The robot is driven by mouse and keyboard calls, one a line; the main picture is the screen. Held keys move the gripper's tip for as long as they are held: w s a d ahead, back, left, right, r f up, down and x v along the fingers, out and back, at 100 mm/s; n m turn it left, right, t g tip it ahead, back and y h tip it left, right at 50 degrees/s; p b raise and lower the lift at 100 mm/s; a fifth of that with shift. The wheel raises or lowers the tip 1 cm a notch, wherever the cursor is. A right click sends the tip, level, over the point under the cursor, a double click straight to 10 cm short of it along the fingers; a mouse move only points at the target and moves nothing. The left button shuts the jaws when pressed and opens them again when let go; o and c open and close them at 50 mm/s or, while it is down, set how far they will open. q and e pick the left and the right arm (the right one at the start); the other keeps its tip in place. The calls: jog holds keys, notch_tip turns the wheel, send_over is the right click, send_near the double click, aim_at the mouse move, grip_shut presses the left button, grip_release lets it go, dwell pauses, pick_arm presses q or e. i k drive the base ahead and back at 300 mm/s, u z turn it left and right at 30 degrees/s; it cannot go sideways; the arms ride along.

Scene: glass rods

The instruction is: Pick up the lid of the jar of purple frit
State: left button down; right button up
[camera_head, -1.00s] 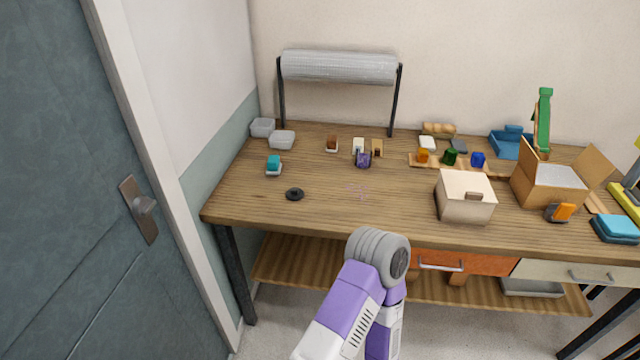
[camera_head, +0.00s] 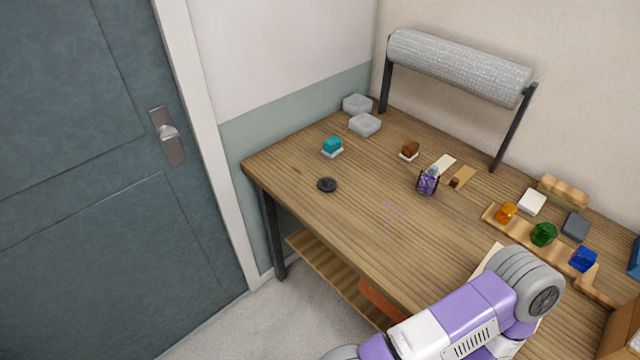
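A small jar of purple frit (camera_head: 428,183) stands on the wooden workbench, right of the middle of the view. A dark round disc (camera_head: 327,185), shaped like a lid, lies flat on the bench to the left, apart from the jar. Neither of my grippers is in view. Only a purple and white link of one of my arms shows at the lower right.
Teal (camera_head: 332,146) and brown (camera_head: 410,149) pieces and two clear containers (camera_head: 364,124) stand towards the back. Orange (camera_head: 506,213), green (camera_head: 543,234) and blue (camera_head: 583,259) pieces sit at the right. A wrap roll (camera_head: 460,66) stands behind. The bench's left front is mostly clear.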

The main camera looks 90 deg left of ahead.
aim_at(325, 184)
jog(key=u, duration=3.65)
jog(key=i, duration=0.05)
jog(key=z, duration=0.05)
